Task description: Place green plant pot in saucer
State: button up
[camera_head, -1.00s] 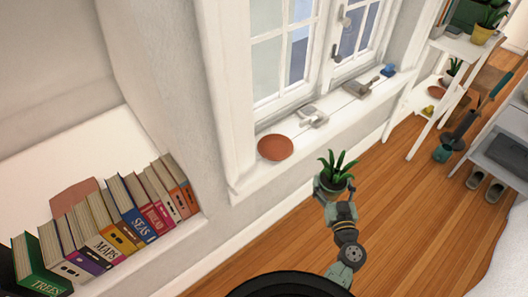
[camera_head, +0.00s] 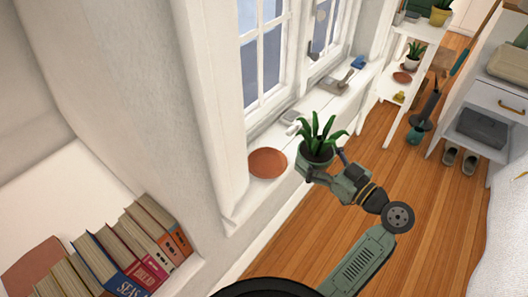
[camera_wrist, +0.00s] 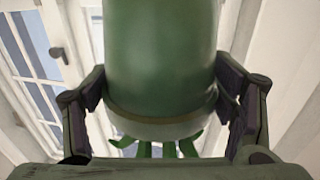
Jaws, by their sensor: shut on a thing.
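The green plant pot (camera_head: 317,160) with a leafy plant is held in my gripper (camera_head: 312,172), level with the window sill and just right of the saucer in the head view. The pot looks upright. In the wrist view the pot (camera_wrist: 160,70) fills the middle, with my gripper's fingers (camera_wrist: 162,100) closed on both sides of it. The terracotta saucer (camera_head: 267,163) lies on the near end of the white sill and looks empty. The pot and saucer are apart in the picture. The saucer is not seen in the wrist view.
The window sill (camera_head: 330,93) runs along the window and carries grey tools (camera_head: 335,82) and a small blue object (camera_head: 358,62) farther back. Books (camera_head: 130,250) stand on a ledge at lower left. A white plant shelf (camera_head: 396,70) stands at back right. The wooden floor is mostly open.

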jog(key=w+a+f+p, duration=0.1)
jog(key=w+a, duration=0.1)
jog(key=a, duration=0.2)
jog(key=w+a+f+p, duration=0.2)
jog(key=a, duration=0.2)
jog(key=w+a+f+p, duration=0.1)
jog(key=w+a+p, duration=0.1)
jog(key=a, duration=0.2)
jog(key=shift+a+f, duration=0.15)
jog(key=shift+a, duration=0.05)
jog(key=shift+f, duration=0.2)
jog(key=shift+f+b, duration=0.1)
jog(key=shift+b, duration=0.2)
jog(key=o, duration=1.3)
jog(key=shift+f, duration=0.15)
jog(key=o, duration=0.5)
jog(key=shift+r, duration=0.2)
